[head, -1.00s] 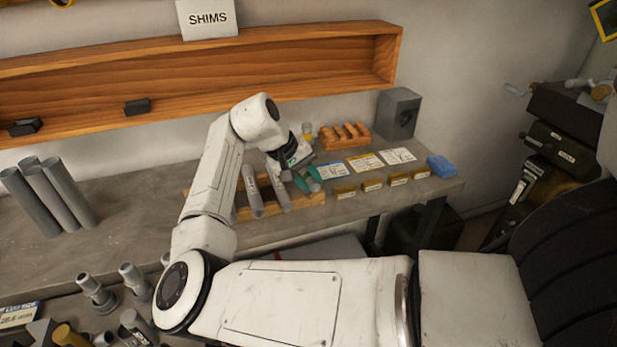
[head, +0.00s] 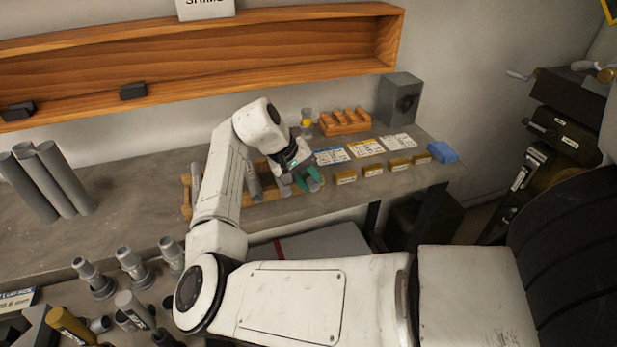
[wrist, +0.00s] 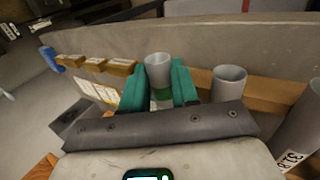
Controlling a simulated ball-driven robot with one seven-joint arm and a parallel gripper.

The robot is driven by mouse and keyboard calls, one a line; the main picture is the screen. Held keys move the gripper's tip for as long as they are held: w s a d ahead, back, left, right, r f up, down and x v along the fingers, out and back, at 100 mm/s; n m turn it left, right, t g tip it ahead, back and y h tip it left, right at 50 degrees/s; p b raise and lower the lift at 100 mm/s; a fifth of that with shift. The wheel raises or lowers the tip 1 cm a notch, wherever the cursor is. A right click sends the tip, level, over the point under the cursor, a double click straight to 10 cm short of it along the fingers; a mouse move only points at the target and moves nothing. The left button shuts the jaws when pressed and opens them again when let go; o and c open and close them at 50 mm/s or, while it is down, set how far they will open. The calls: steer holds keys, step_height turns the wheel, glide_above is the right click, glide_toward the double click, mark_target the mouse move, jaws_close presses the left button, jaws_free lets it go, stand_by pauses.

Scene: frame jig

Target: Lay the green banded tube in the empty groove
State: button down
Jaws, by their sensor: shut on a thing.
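My gripper (head: 304,180) has green fingers and is over the right end of the wooden jig (head: 187,200). In the wrist view, my gripper (wrist: 160,88) is shut on the green banded tube (wrist: 159,66), a grey tube with a green band between the fingers. The tube's end also shows in the head view (head: 314,186). Another grey tube (wrist: 229,80) lies beside it in the jig, apart from the fingers, and a labelled one (wrist: 303,135) lies further right. The groove under the held tube is hidden, so I cannot tell whether the tube touches it.
Several small brass-coloured blocks (head: 373,169) and printed cards (head: 364,148) lie right of the jig. A blue block (head: 442,152) is near the bench's right end. A small wooden rack (head: 345,121) and a grey box (head: 399,98) stand behind. Tall grey tubes (head: 45,185) stand at left.

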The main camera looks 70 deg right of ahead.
steer(key=c, duration=0.8)
jaws_free()
steer(key=shift+r, duration=0.1)
step_height(320, 180, up, 9)
steer(key=p, duration=0.8)
steer(key=s+a+f+n+t+y, duration=0.1)
steer(key=s+a+f+n+t, duration=0.1)
steer(key=a, duration=0.7)
steer(key=s+a+f+n+t+y, duration=0.1)
steer(key=s+a+f+n, duration=0.3)
steer(key=s+a+f, duration=0.3)
steer(key=s+a+f+n+t+y, duration=0.1)
steer(key=s+a+f+n+t, duration=0.1)
steer(key=a+f, duration=0.6)
steer(key=shift+s+a+n+t+y, duration=0.1)
steer(key=shift+s+a+n, duration=0.25)
steer(key=shift+a, duration=0.45)
steer(key=shift+s+a+n+t+y, duration=0.1)
steer(key=shift+s+a, duration=0.4)
steer(key=shift+a, duration=0.35)
steer(key=shift+s+a+n+t+y, duration=0.1)
steer(key=shift+s+a+n, duration=0.25)
steer(key=shift+a, duration=0.45)
